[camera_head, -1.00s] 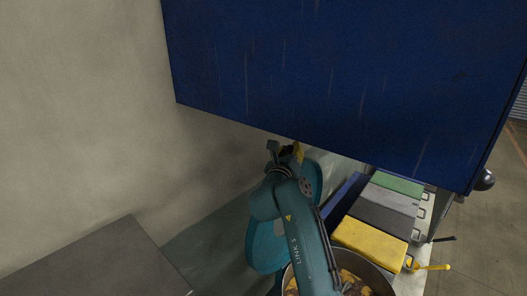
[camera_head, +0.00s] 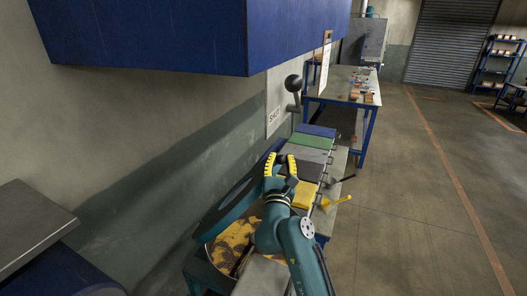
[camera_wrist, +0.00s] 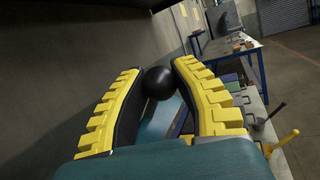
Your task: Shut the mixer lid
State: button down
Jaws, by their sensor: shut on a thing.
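The mixer lid (camera_head: 236,208) is a teal disc, seen nearly edge-on in the head view. It stands raised and tilted over the left side of the mixer bowl, whose yellow-brown contents (camera_head: 229,247) are in plain sight. My gripper (camera_head: 280,163) is above the bowl's far right side, by the lid's upper end. In the wrist view its yellow-ribbed fingers (camera_wrist: 165,80) close around a black ball knob (camera_wrist: 158,83), with teal surface below it.
A big blue box (camera_head: 150,35) overhangs from above left. Yellow, grey and green blocks (camera_head: 312,141) line the bench right of the bowl. A lever with a dark ball (camera_head: 293,83) stands behind, by a sign reading SHUT (camera_head: 274,117). The floor at right is clear.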

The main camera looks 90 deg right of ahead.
jog(key=shift+s+a+f, duration=0.3)
jog(key=shift+s+f, duration=0.25)
jog(key=shift+s, duration=0.1)
jog(key=c, duration=0.7)
grip_release()
jog(key=shift+c, duration=0.2)
jog(key=shift+f, duration=0.1)
jog(key=w+a, duration=0.1)
jog(key=a, duration=1.2)
jog(key=shift+w+f, duration=0.15)
jog(key=shift+w, duration=0.2)
